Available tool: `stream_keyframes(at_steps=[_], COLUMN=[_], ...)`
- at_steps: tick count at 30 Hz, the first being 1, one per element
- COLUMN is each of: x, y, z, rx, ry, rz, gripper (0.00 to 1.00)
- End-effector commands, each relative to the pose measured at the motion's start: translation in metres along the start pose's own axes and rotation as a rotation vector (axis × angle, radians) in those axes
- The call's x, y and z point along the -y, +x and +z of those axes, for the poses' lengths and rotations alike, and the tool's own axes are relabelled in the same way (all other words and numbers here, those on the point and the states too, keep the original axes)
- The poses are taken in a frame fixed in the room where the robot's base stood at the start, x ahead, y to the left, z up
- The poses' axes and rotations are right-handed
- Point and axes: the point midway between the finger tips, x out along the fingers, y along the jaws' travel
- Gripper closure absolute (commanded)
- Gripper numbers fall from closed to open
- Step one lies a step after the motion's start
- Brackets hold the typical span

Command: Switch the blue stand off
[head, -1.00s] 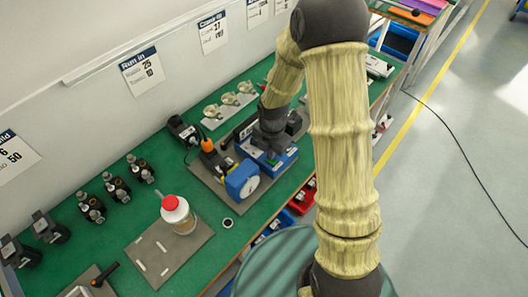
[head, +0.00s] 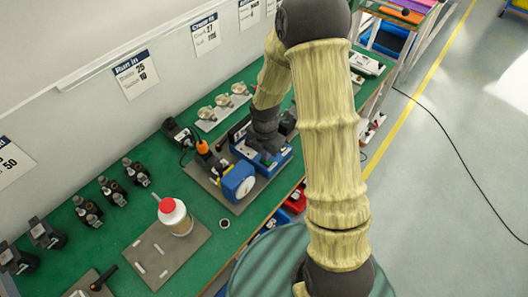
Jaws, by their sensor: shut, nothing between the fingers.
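The blue stand (head: 239,181) is on a grey plate on the green bench. It has a round white dial facing front right and a blue base part (head: 279,163) to its right. My gripper (head: 268,158) points down over that blue base part, right of the dial. Its dark fingers are shut and hold nothing. They are small and partly lost against the dark parts behind, so I cannot tell whether they touch the stand. No switch can be made out, and my wrist covers part of the stand's back.
A dark unit with an orange knob (head: 202,147) stands left of the dial. Black fittings (head: 88,211) line the wall side. Red and blue bins (head: 295,199) sit under the bench edge.

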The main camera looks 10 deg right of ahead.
Motion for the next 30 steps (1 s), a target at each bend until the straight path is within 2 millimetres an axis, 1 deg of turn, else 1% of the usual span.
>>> stream_keyframes(at_steps=[1, 7, 11, 14, 21, 23, 30], x=[0.018, 0.018, 0.017, 0.016, 0.009, 0.007, 0.006], y=[0.011, 0.010, 0.003, -0.007, -0.041, -0.048, -0.096], z=[-0.003, -0.003, -0.003, -0.004, -0.005, -0.004, -0.003], rx=[-0.020, -0.019, -0.017, -0.015, -0.005, -0.002, 0.001], ry=[0.008, 0.009, 0.007, 0.006, 0.000, 0.002, 0.002], rz=[-0.050, -0.050, -0.047, -0.043, -0.020, -0.014, -0.011], gripper=[1.00, 1.00, 1.00, 1.00, 1.00, 1.00, 1.00])
